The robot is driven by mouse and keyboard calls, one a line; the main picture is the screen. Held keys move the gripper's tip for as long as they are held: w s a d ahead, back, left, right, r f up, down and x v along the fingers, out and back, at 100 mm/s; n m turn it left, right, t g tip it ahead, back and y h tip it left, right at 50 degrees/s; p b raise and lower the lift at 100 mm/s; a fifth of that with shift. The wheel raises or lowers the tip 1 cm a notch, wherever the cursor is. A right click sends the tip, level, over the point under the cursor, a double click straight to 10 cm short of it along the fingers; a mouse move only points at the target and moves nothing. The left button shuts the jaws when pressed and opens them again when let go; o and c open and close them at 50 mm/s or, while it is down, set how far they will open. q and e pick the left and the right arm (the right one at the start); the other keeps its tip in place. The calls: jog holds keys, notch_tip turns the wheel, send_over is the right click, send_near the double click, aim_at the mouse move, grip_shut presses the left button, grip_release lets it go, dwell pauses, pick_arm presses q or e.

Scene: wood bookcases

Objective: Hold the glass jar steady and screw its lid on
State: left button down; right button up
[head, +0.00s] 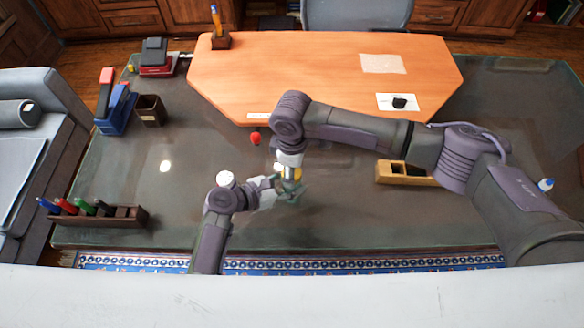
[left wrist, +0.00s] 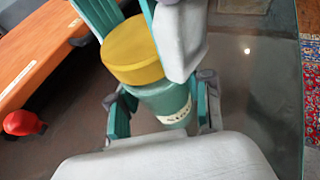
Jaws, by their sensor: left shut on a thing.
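The glass jar (left wrist: 164,100) is greenish, with a pale label low on its side, and shows in the left wrist view. My left gripper (head: 286,189) is shut on the jar, with one teal finger on each side of it. The yellow lid (left wrist: 132,52) sits at the jar's mouth; whether it is threaded on cannot be seen. My right gripper (head: 289,167) comes down from above, its fingers around the lid. Its pads partly hide the lid, and I cannot tell whether they grip it. In the head view the jar is mostly hidden between the grippers.
A red ball-like object (head: 255,138) lies near the orange desk panel (head: 300,75). A wooden holder (head: 405,174) stands to the right. A pen rack (head: 95,215) is at the left. The dark desktop (head: 170,190) left of the grippers is clear.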

jog(key=shift+f, duration=0.35)
jog(key=m, duration=0.5)
jog(key=shift+s+a, duration=0.1)
jog(key=m, duration=0.8)
jog(key=shift+f, duration=0.1)
jog(key=m, duration=0.3)
jog(key=shift+a, duration=0.1)
jog(key=m, duration=0.9)
jog(key=shift+a, duration=0.1)
jog(key=m, duration=0.5)
jog(key=shift+m, duration=0.4)
